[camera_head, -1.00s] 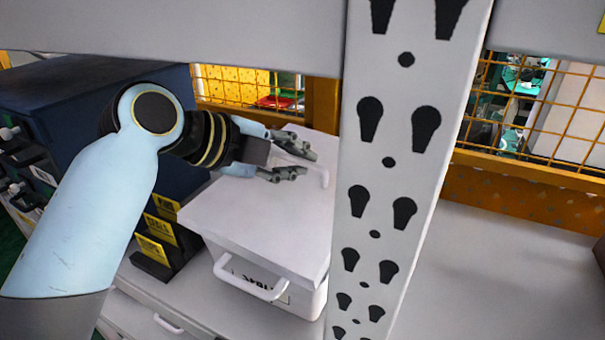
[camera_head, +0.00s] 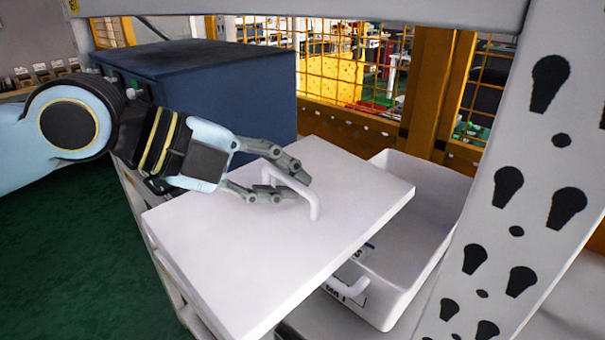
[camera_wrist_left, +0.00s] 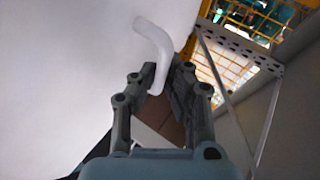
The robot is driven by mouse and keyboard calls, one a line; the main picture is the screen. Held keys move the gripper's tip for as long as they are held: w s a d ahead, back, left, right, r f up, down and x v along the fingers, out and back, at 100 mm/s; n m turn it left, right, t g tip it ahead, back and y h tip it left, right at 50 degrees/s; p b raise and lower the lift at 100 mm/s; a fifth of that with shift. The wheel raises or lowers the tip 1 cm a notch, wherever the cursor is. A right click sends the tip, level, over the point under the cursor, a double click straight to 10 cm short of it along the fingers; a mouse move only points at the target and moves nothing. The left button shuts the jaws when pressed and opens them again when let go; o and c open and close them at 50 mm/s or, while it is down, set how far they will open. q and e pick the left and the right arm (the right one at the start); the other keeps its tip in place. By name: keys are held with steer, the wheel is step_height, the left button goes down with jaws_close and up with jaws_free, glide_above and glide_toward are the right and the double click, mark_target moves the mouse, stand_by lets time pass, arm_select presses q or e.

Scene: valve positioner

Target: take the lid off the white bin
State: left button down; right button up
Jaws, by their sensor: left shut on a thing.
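My left gripper (camera_head: 284,180) is shut on the white handle of the lid (camera_head: 345,215). The lid is a flat white panel, held off to the left of the white bin (camera_head: 440,190) and above the shelf. The bin's opening shows, and its near left part is hidden under the lid. In the left wrist view, the gripper (camera_wrist_left: 160,80) has its fingers on either side of the handle, with the lid (camera_wrist_left: 60,70) filling the left. My right gripper is not in view.
A dark blue cabinet (camera_head: 210,85) stands behind my left gripper. A grey perforated post (camera_head: 530,170) rises right of the bin. A yellow mesh fence (camera_head: 340,65) runs behind. Green floor (camera_head: 60,240) is open at the lower left.

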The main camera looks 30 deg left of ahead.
mark_target(278, 205)
arm_select(q)
steer(key=shift+s+a, duration=0.1)
steer(key=shift+s, duration=0.15)
steer(key=shift+r, duration=0.2)
steer(key=shift+r+p, duration=1)
steer(key=shift+r, duration=0.35)
